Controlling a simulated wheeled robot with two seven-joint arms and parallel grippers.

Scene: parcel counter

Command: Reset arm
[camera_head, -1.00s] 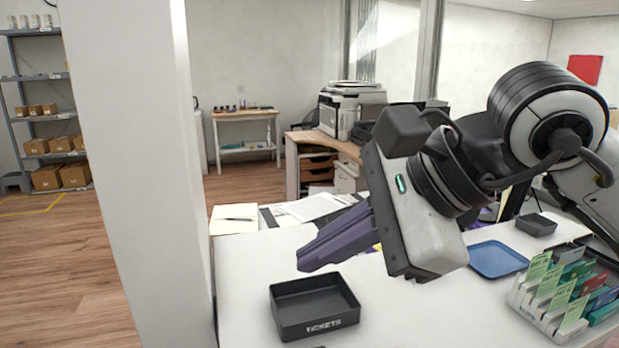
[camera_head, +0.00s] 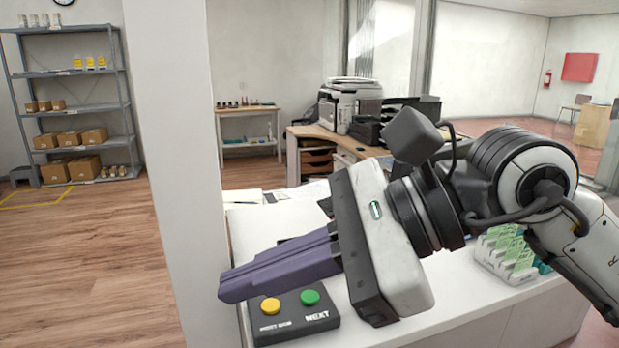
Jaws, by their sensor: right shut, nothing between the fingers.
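My right gripper (camera_head: 222,288) comes in from the right with its dark purple fingers closed together and empty, pointing left. It hangs above the white counter (camera_head: 470,300), just over a dark button box (camera_head: 330,323). The box has a yellow button (camera_head: 270,306) and a green button (camera_head: 310,297) marked NEXT. The fingers hide part of the counter behind them. I cannot tell how high they are above the box. My left gripper is not in view.
A white pillar (camera_head: 175,120) stands at the left of the counter, close to the fingertips. Card holders (camera_head: 505,253) sit behind my right arm. A printer (camera_head: 347,105) stands on a wooden desk behind. Shelves with boxes (camera_head: 80,138) are at the far left, with open floor before them.

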